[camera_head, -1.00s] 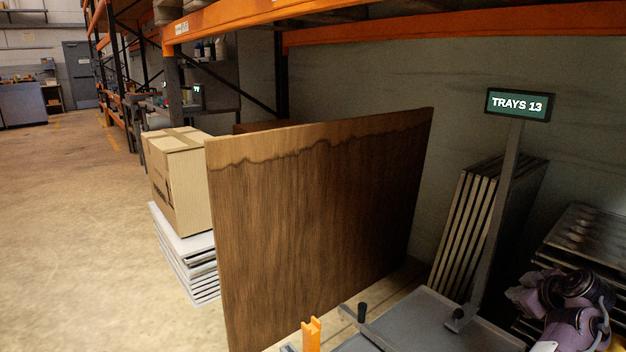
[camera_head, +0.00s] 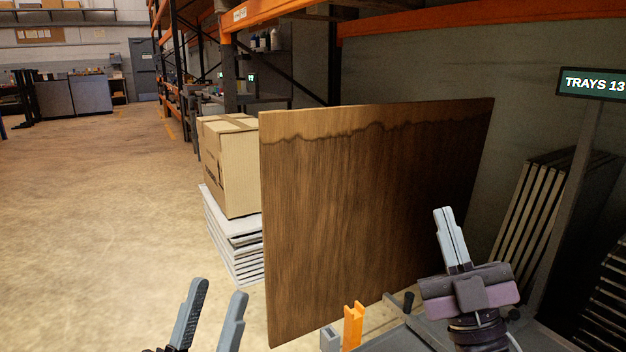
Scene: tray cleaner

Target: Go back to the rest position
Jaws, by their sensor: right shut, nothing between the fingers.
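My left gripper (camera_head: 217,288) is at the bottom of the head view, left of centre. Its two grey fingers are spread apart, with only floor visible between them. My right gripper (camera_head: 444,212) points up in front of the right part of a brown wooden panel (camera_head: 365,190). Its fingers are together with nothing between them. The lower parts of both arms are cut off or hidden by the picture's edge.
The upright panel fills the middle. Left of it a cardboard box (camera_head: 228,170) sits on a white stack (camera_head: 233,250). An orange bracket (camera_head: 353,325) stands below the panel. The "TRAYS 13" sign (camera_head: 594,84) and leaning trays (camera_head: 530,210) are right. Open floor (camera_head: 100,220) lies left.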

